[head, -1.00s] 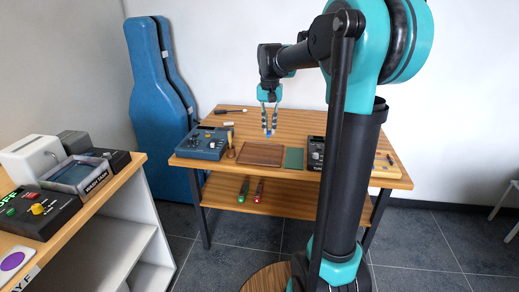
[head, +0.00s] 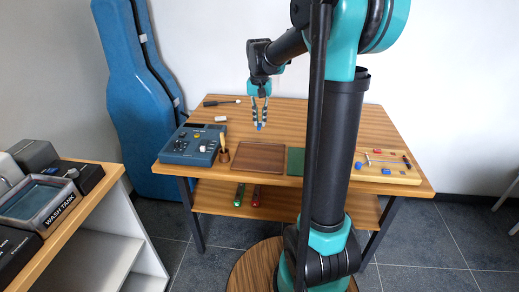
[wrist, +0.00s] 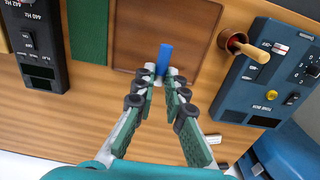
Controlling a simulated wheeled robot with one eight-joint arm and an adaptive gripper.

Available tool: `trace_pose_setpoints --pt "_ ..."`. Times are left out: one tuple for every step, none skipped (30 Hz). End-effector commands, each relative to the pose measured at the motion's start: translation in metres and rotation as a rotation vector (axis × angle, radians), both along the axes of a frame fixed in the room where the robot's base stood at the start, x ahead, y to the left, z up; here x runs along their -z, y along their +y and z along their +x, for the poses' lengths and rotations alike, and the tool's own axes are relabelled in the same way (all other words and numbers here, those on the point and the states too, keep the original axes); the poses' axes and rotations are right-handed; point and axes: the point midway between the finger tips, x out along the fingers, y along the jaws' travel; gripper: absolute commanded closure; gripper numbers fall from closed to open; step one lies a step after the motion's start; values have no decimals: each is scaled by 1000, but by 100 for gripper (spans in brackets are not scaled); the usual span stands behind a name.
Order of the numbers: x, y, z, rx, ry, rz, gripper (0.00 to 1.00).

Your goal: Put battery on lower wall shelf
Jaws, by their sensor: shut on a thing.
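My gripper (head: 260,122) is shut on a small blue cylinder, the battery (head: 259,127), and holds it above the wooden table. In the wrist view the battery (wrist: 165,58) sticks out from between the fingertips (wrist: 162,75), over the brown tray (wrist: 150,20). Its lower end is free, and the fingertips cover its other end. No wall shelf shows in either view.
The wooden table (head: 300,115) bears a blue instrument box (head: 192,146), a cup with a wooden stick (head: 224,153), a green mat (head: 295,160) and a board of small parts (head: 385,170). A blue case (head: 135,90) stands left. A counter (head: 75,225) is at front left.

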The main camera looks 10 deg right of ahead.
Motion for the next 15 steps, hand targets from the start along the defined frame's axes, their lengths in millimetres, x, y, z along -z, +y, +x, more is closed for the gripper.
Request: trace_pose_setpoints --pt "13 0 0 0 0 0 100" --pt "20 0 0 0 0 0 100" --pt "30 0 1 0 0 0 100" --pt "37 0 1 0 0 0 100" --pt "45 0 1 0 0 0 100" --pt "54 0 0 0 0 0 100" --pt "61 0 0 0 0 0 100" --pt "67 0 1 0 0 0 100" --pt "75 0 1 0 0 0 100" --pt "80 0 0 0 0 0 100" --pt "84 0 0 0 0 0 100" --pt "89 0 0 0 0 0 100" --pt "92 0 0 0 0 0 100" --pt "94 0 1 0 0 0 100" --pt "96 0 1 0 0 0 100"
